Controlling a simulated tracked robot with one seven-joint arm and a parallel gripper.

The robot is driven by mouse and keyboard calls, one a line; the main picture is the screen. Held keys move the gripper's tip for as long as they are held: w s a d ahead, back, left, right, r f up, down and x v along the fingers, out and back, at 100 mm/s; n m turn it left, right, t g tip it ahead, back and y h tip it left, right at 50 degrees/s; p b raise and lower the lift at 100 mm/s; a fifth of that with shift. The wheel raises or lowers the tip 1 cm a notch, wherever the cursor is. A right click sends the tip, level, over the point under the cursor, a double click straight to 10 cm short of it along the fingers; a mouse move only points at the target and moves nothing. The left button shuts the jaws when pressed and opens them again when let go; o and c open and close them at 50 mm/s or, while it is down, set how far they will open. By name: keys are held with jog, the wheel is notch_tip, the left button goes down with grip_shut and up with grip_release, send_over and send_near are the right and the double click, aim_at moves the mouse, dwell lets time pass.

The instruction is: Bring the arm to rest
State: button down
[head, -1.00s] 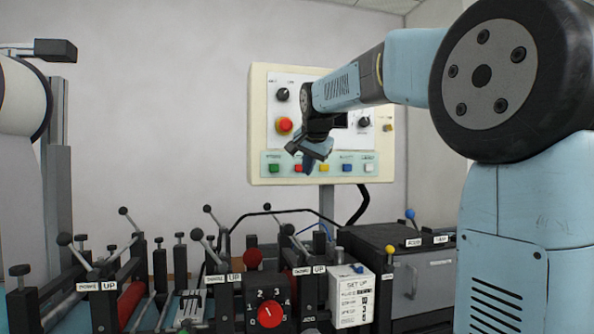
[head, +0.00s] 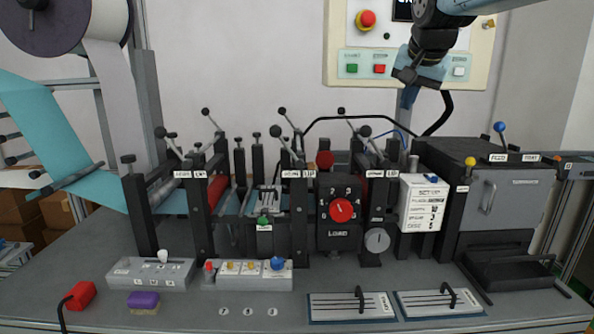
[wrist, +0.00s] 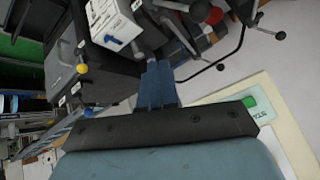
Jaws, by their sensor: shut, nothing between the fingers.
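My gripper (head: 408,96) hangs at the upper right of the head view, in front of the lower part of the cream control panel (head: 338,75). Its fingers point down and are together with nothing between them. In the wrist view my gripper (wrist: 157,78) shows as blue fingers, shut and empty, beyond a dark bar. My arm runs out of the top right of the head view. The gripper hides part of the panel's button row.
The mask machine with its levers and red LOAD dial (head: 342,210) stands below and left of the gripper. A white SET UP box (head: 422,203) and a dark cabinet (head: 505,205) stand at lower right. The bench front holds a purple-topped sponge (head: 143,302) and a red object (head: 80,295).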

jog(key=s+f+n+g, duration=0.2)
jog(key=s+f+n, duration=0.3)
jog(key=s+f, duration=1.4)
jog(key=s, duration=0.3)
jog(key=shift+a+y, duration=0.3)
jog(key=shift+a, duration=0.1)
